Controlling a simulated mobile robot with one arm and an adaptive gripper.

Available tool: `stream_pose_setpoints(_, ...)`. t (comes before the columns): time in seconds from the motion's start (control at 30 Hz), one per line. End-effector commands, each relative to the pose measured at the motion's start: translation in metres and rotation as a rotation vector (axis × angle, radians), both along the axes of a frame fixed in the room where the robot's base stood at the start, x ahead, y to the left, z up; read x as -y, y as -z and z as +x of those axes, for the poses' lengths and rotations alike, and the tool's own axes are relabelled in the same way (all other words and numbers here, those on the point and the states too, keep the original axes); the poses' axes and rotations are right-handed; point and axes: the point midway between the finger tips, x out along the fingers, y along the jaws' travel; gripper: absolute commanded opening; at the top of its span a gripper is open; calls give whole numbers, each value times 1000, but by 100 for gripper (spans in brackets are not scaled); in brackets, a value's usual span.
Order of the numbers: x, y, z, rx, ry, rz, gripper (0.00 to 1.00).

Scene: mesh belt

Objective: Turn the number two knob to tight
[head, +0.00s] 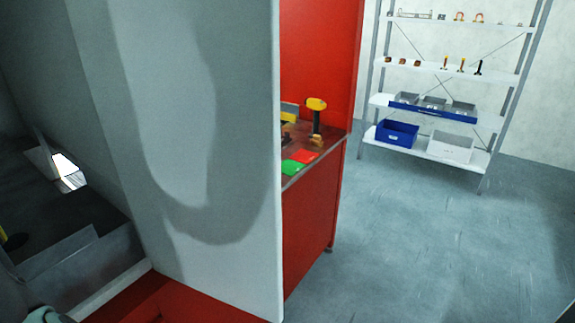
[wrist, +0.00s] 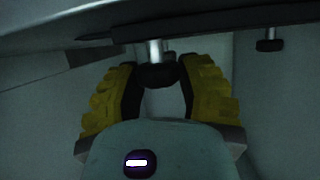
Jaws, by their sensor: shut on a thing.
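In the wrist view, a dark round knob (wrist: 157,75) hangs on a short bright metal stem below a dark edge. My gripper (wrist: 158,84) has its two yellow padded fingers on either side of this knob, shut on it. A second dark knob (wrist: 269,45) on a similar stem hangs farther right, apart from the gripper. No number or tight mark is readable, so I cannot tell from a label which knob is number two. The head view shows neither the knobs nor the gripper clearly.
In the head view, a large grey panel (head: 190,130) blocks much of the left side. Behind it stands a red bench (head: 305,225) with tools and green and red pieces. A metal shelf (head: 440,70) holds boxes. The floor (head: 430,240) at right is clear.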

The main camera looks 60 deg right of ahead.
Motion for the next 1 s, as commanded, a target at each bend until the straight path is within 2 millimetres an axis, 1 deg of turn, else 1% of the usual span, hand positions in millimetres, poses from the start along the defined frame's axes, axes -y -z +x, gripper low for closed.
stream_pose_setpoints(0.03,-1,8,1,7,20,6,3)
stream_pose_setpoints(0.1,-1,9,0,2,47,5,3)
stream_pose_setpoints(0.37,0,3,0,3,111,7,2)
stream_pose_setpoints(0.7,1,1,-1,-1,117,7,2)
stream_pose_setpoints(0.73,1,1,-1,-1,117,7,41)
stream_pose_setpoints(1.0,1,1,-1,1,117,5,69)
